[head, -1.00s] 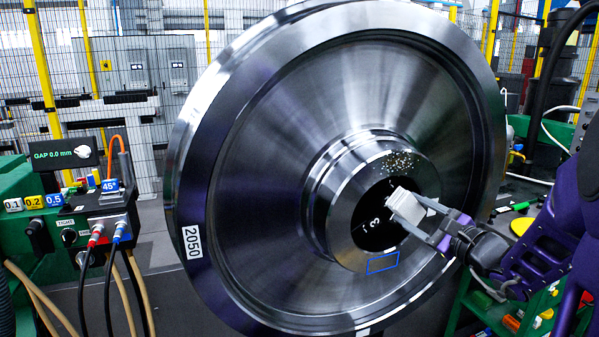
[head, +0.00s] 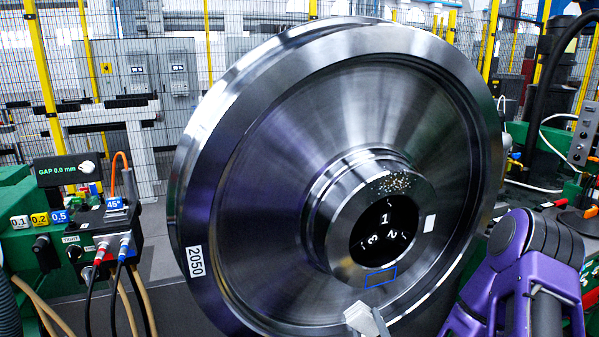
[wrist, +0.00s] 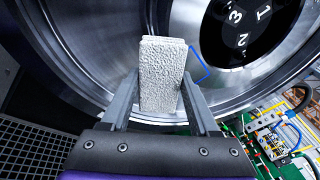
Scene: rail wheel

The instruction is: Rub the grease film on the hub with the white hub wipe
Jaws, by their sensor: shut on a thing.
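The white hub wipe (wrist: 163,75) is a pale, rough-textured block. In the wrist view it stands between the two fingers of my gripper (wrist: 160,100), which is shut on it. In the head view the wipe (head: 360,318) shows at the bottom edge, below the hub. The hub (head: 340,222) is a shiny steel ring at the wheel's centre, around a dark bore numbered 1, 2, 3. A blue outline (head: 381,276) marks a patch low on the hub face. Speckles (head: 394,184) lie on its upper face. I cannot tell which is the grease film. The wipe appears apart from the outlined patch.
The large steel wheel (head: 250,170) labelled 2050 fills the middle. A control box (head: 108,235) with cables and a gap display (head: 62,170) stand at left. A mesh fence is behind. Green benches with small items lie at right.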

